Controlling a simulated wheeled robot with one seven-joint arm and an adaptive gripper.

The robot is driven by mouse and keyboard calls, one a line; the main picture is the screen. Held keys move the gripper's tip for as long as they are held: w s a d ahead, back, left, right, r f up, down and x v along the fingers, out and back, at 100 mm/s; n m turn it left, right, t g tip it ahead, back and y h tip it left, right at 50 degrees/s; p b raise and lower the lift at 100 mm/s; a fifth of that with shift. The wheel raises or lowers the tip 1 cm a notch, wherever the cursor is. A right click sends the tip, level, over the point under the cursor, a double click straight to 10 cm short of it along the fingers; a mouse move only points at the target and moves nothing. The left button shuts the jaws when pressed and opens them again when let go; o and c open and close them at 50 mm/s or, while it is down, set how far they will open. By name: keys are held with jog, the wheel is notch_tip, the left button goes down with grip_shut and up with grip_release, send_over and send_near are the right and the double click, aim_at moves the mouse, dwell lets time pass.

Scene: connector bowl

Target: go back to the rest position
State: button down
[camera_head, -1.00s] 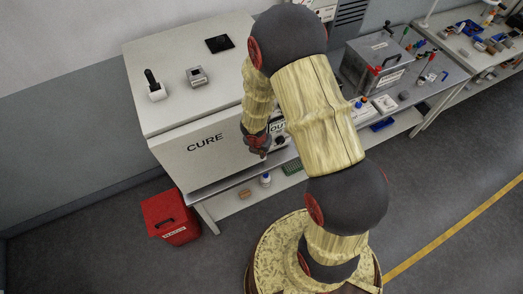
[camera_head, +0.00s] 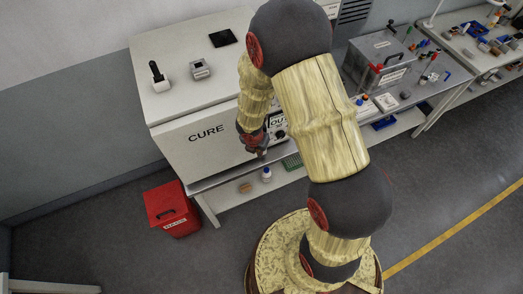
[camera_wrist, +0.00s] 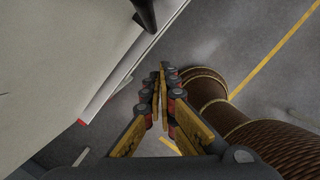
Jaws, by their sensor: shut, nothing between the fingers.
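My gripper (camera_head: 254,148) hangs at the end of my bent arm, in front of the white CURE cabinet (camera_head: 205,152). In the wrist view my gripper (camera_wrist: 161,80) is shut, with its fingertips together and nothing between them. Bare grey floor shows beyond the fingertips there. The cabinet's pale face fills the left of the wrist view, with a dark handle (camera_wrist: 146,14) at its top. Part of the cabinet front is hidden behind my arm in the head view.
A red bin (camera_head: 172,210) stands on the floor at the left. A low shelf (camera_head: 225,203) under the cabinet holds a small bottle (camera_head: 266,174). At the right, a grey metal box (camera_head: 383,62) stands on a bench crowded with small parts. The floor at lower left is mostly clear.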

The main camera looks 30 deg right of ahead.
jog(key=p+v, duration=0.2)
jog(key=v, duration=0.4)
jog(key=shift+r, duration=0.4)
jog(key=shift+s, duration=0.2)
